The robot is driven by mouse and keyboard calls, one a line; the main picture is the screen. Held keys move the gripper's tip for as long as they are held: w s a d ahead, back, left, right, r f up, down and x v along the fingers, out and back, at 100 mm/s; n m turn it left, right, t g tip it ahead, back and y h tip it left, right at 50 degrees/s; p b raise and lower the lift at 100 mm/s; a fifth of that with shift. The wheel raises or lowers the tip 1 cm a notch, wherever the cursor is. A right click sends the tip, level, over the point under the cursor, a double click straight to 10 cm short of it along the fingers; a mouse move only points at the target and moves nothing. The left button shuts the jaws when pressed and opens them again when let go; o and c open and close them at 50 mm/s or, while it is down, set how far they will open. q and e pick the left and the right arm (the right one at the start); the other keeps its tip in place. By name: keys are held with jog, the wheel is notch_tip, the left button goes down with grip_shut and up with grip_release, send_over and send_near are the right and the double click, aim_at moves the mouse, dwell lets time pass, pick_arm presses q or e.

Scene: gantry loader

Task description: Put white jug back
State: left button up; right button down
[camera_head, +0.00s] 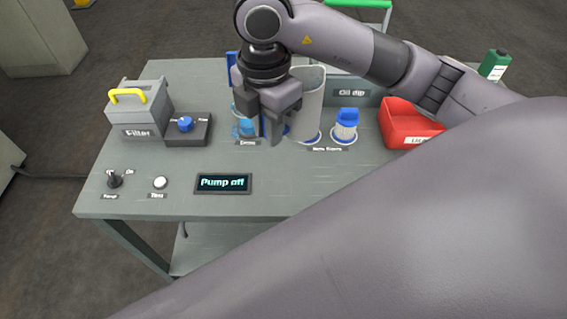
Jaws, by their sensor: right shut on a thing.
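The white jug (312,98) stands upright at the back middle of the grey bench, at a blue ring marking by a small label. My right gripper (272,128) points down at the jug's left side and is shut on it. The fingers hide the grip itself and part of the jug's left side. I cannot tell whether the jug's base rests fully on the bench. My left gripper is out of view.
A blue-capped container (345,125) stands close right of the jug, and a red bin (402,122) further right. Left are a filter box (142,108), a blue knob (185,123) and a "Pump off" display (223,183). My arm covers the bench's front right.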

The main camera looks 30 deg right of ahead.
jog(key=shift+f+b, duration=0.8)
jog(key=shift+f, duration=7.95)
jog(key=shift+f, duration=0.1)
jog(key=c, duration=1.1)
grip_release()
jog(key=shift+o, duration=0.2)
jog(key=shift+r, duration=0.5)
notch_tip(320, 180, up, 11)
jog(key=shift+s+r, duration=0.15)
jog(key=shift+a, duration=0.1)
